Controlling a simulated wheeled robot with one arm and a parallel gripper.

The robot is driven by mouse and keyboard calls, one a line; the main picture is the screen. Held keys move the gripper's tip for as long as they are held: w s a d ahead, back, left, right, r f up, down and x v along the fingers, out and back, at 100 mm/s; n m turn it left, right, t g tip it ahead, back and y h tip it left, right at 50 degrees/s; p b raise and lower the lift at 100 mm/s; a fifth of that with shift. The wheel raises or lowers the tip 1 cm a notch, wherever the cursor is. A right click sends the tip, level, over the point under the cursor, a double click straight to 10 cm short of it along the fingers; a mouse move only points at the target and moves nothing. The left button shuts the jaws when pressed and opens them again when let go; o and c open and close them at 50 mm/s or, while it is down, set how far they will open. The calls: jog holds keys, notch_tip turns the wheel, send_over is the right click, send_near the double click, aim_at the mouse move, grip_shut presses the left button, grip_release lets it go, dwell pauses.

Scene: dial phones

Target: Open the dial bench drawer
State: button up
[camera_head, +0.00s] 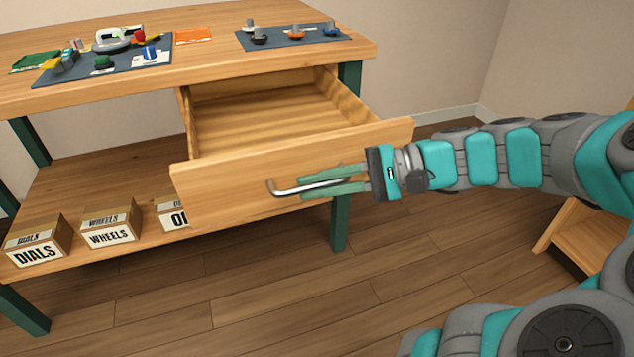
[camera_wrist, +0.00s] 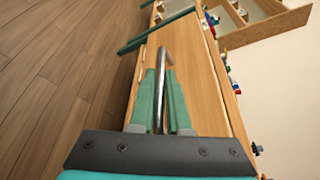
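The wooden bench drawer (camera_head: 290,172) is pulled well out from under the bench top (camera_head: 225,72), and its visible inside is empty. A bent metal handle (camera_head: 284,191) is on its front. My gripper (camera_head: 304,186) comes from the right, with one green finger above the handle bar and one below. In the wrist view, the handle (camera_wrist: 164,58) runs between the two fingers of my gripper (camera_wrist: 161,74), which look closed against it. The fingers and wrist hide part of the handle and of the drawer front's right side.
Blue mats (camera_head: 80,76) with coloured parts lie on the bench top. Labelled boxes (camera_head: 110,225) stand on the lower shelf, one partly behind the drawer front. A green bench leg (camera_head: 340,220) stands below the drawer. The wooden floor (camera_head: 270,305) in front is clear.

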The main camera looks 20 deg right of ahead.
jog(key=shift+o, duration=0.9)
jog(key=shift+d, duration=0.1)
jog(key=shift+v, duration=3.85)
